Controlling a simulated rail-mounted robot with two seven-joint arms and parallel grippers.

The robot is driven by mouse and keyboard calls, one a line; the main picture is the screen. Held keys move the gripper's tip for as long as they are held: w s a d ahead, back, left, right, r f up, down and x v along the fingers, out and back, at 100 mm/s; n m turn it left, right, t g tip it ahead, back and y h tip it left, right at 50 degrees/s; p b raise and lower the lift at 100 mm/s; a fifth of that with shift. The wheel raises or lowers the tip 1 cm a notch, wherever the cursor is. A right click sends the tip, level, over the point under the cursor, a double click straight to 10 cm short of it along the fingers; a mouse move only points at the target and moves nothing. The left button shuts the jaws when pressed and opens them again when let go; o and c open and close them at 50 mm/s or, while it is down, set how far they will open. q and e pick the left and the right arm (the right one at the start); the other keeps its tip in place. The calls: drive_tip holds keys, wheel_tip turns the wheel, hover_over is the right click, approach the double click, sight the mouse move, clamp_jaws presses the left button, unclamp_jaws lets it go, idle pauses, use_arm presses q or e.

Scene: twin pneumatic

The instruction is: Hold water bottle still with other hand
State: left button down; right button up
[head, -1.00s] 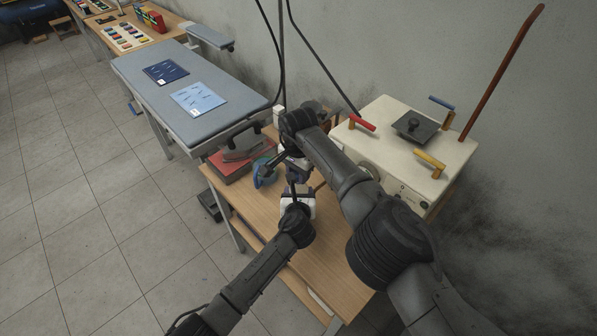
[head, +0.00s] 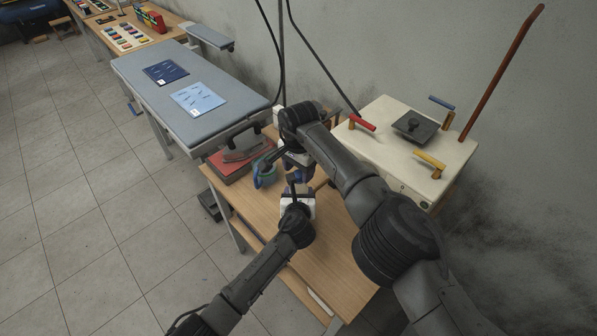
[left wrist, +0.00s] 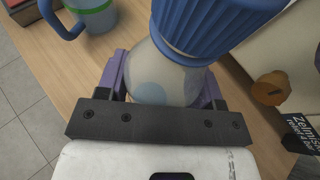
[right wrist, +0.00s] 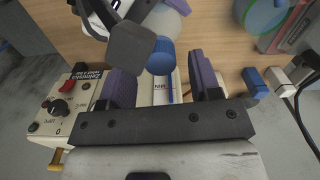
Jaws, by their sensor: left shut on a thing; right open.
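The water bottle (left wrist: 165,80) has a clear, pale body and a ribbed blue cap (left wrist: 215,22). It stands between the purple fingers of my left gripper (left wrist: 165,85), which is shut on its body. The blue cap also shows in the right wrist view (right wrist: 160,57), beyond the fingertips of my right gripper (right wrist: 160,80). My right gripper is open and empty, near the cap but apart from it as far as I can tell. In the head view my arms hide most of the bottle, over the wooden table (head: 240,205).
A blue mug with a green band (left wrist: 95,12) stands near the bottle. A red box (head: 232,165) lies at the table's far left corner. A cream machine (head: 425,150) with coloured handles stands at the right. The table front (head: 340,280) is mostly clear.

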drive_tip(key=shift+r, duration=1.5)
drive_tip(key=shift+c, duration=0.4)
drive_tip(key=shift+r+n, duration=1.6)
drive_tip(key=shift+r, duration=0.15)
drive_tip(key=shift+f, duration=4.05)
